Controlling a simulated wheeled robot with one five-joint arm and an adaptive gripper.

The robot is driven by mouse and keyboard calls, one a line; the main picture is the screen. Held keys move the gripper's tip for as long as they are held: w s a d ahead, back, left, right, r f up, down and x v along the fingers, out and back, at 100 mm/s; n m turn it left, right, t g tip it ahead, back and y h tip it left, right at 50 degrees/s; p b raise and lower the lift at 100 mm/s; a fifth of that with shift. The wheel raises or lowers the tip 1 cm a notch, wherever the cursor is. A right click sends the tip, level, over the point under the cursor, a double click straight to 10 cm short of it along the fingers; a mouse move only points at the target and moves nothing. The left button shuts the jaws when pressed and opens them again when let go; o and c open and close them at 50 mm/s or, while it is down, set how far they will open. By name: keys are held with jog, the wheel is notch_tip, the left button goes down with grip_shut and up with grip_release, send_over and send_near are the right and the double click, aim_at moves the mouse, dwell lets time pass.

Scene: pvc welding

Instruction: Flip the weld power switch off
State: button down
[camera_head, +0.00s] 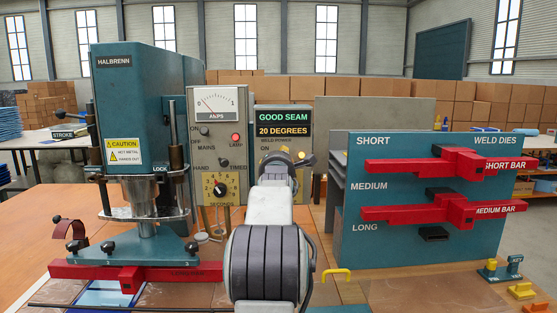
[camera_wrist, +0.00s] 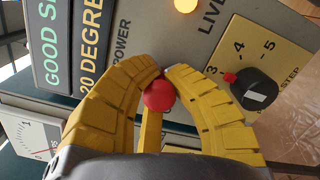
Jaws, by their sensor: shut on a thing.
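The weld power switch shows in the wrist view as a red ball knob (camera_wrist: 159,96) with a yellow stem below it. My gripper (camera_wrist: 163,73) has its two yellow fingers curved around the knob, with the tips nearly together beyond it. In the head view my gripper (camera_head: 297,158) is at the panel under the "WELD POWER" label, and my arm hides the switch. The "LIVE" lamp (camera_wrist: 186,5) glows amber in the wrist view.
A step dial (camera_wrist: 255,91) is close beside the fingers. The display (camera_head: 283,123) reads "GOOD SEAM" and "20 DEGREES". The weld dies rack (camera_head: 400,230) stands right.

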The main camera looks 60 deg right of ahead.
jog(key=shift+f+t+h+b, duration=0.4)
jog(key=shift+h+b, duration=0.3)
jog(key=shift+b, duration=1.55)
jog(key=shift+f+b, duration=0.1)
jog(key=shift+b, duration=0.45)
jog(key=h+b, duration=0.1)
jog(key=b, duration=0.2)
jog(key=shift+f+t, duration=0.15)
jog(key=shift+t, duration=0.15)
jog(key=shift+h+b, duration=0.6)
jog(key=shift+b, duration=0.6)
jog(key=shift+r+t, duration=0.2)
jog(key=shift+t, duration=0.1)
jog(key=c, duration=1.1)
grip_release()
jog(key=shift+d, duration=0.1)
jog(key=shift+c, duration=0.2)
